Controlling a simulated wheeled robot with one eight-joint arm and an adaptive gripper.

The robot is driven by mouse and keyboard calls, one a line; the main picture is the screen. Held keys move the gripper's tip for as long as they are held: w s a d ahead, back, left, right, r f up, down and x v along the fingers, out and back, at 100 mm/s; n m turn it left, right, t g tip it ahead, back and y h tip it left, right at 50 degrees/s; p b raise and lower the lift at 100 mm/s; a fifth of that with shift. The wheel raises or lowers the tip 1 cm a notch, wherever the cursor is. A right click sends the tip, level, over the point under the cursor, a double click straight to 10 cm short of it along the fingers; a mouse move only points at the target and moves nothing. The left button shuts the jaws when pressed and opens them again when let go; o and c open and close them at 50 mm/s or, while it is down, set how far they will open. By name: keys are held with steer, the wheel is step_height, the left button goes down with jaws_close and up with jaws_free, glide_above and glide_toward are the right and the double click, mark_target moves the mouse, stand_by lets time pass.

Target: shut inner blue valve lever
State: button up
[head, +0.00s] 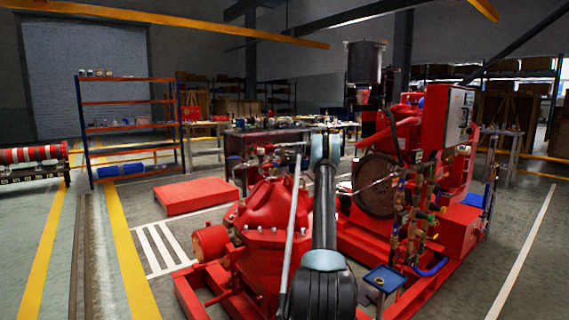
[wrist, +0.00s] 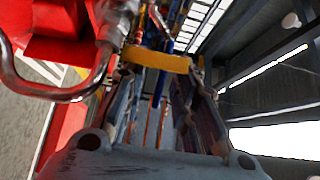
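In the wrist view my gripper (wrist: 163,75) has its two fingers wide apart, with a gap between them. A yellow bar (wrist: 156,60) crosses the picture at the fingertips; I cannot tell whether it touches them. A thin blue upright piece (wrist: 158,88) shows in the gap, but I cannot tell whether it is the inner blue valve lever. In the head view, brass valves and pipes (head: 414,225) with small coloured handles stand on the right of the pumpset, among them a small blue piece (head: 401,183). My arm stands in front of the pumpset, and my gripper cannot be made out there.
The red pump body (head: 270,215) is left of my arm. A bent metal pipe (wrist: 60,92) is close on the left in the wrist view. A control cabinet (head: 458,115) and a small blue tray (head: 384,278) are on the right. The floor on the far right is clear.

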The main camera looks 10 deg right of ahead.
steer(key=shift+s+d+m+t+h, duration=0.55)
steer(key=shift+m+t, duration=0.4)
steer(key=shift+t, duration=0.4)
steer(key=shift+s+d+m+t+h, duration=0.35)
steer(key=shift+m+t+h, duration=0.45)
steer(key=shift+t, duration=0.5)
steer(key=shift+s+d+m+t+h, duration=0.35)
steer(key=shift+s+m+t+h, duration=0.15)
steer(key=shift+m+t, duration=0.7)
steer(key=v, duration=1.7)
steer(key=s+a+r+n+g+h, duration=0.1)
steer(key=s+a+n+g+h, duration=0.1)
steer(key=s+a, duration=1.4)
steer(key=shift+s+a+g+h, duration=0.3)
steer(key=shift+a+g+h, duration=0.35)
steer(key=shift+a+g, duration=0.55)
steer(key=shift+n, duration=0.35)
